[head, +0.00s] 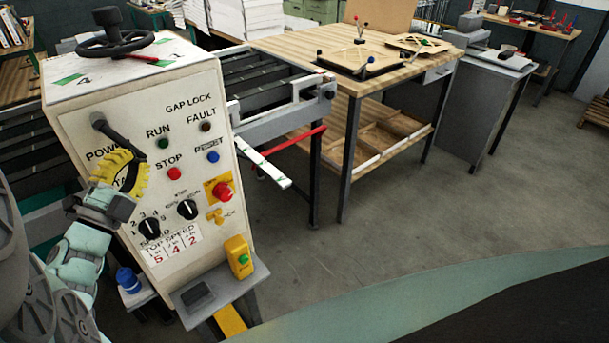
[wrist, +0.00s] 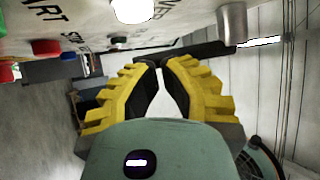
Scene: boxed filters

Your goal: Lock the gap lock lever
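My gripper (head: 143,160) is in front of the panel at the lever's lower end. In the wrist view its yellow fingers (wrist: 161,65) come together at the tips, around the end of the black lever (wrist: 208,50). The exact contact is partly hidden by the fingers.
The panel holds a red stop button (head: 174,174), black knobs (head: 187,209) and a red emergency button (head: 223,191) close by. A black handwheel (head: 115,38) and a thin red rod (head: 141,59) are on top. A red bar (head: 291,143) is beside the rollers. Open floor is at right.

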